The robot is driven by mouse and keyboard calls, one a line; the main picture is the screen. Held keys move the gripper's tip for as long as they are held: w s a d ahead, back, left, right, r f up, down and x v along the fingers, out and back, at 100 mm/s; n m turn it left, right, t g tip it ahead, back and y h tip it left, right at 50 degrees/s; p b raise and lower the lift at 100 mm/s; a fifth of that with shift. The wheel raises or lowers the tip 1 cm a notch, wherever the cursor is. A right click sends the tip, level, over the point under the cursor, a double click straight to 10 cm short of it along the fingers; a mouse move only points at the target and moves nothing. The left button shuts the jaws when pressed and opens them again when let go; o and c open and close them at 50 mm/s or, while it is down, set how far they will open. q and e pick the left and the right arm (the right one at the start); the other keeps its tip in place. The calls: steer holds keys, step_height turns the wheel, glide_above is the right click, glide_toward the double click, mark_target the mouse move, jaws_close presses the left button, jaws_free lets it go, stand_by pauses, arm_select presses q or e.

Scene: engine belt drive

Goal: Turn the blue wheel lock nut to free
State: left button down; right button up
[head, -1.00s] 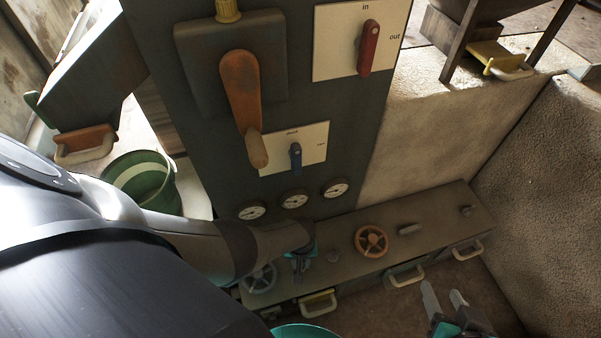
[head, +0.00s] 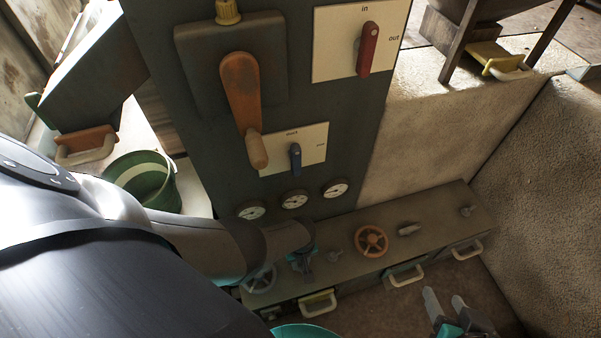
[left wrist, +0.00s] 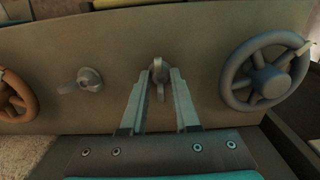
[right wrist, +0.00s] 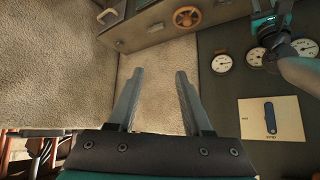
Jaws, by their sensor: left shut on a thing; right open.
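The blue-grey wheel (head: 260,280) is at the left end of the low ledge. It shows at the right in the left wrist view (left wrist: 262,75). Its lock nut (left wrist: 158,72), a small grey winged knob, is beside it. My left gripper (head: 305,266) is shut on this nut, one finger on each side of the wing. In the head view the nut is mostly hidden by the gripper. My right gripper (head: 445,296) is open and empty, low at the right in front of the ledge; its fingers also show in the right wrist view (right wrist: 158,76).
A second grey nut (head: 333,256) and an orange wheel (head: 371,241) are to the right on the ledge. Drawers with pale handles (head: 406,276) line its front. The dark panel (head: 350,130) behind carries gauges, a blue switch (head: 295,157) and a red switch (head: 368,48).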

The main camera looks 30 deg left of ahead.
arm_select(q)
steer(key=shift+a, duration=0.1)
steer(key=c, duration=0.7)
jaws_free()
steer(key=shift+o, duration=0.2)
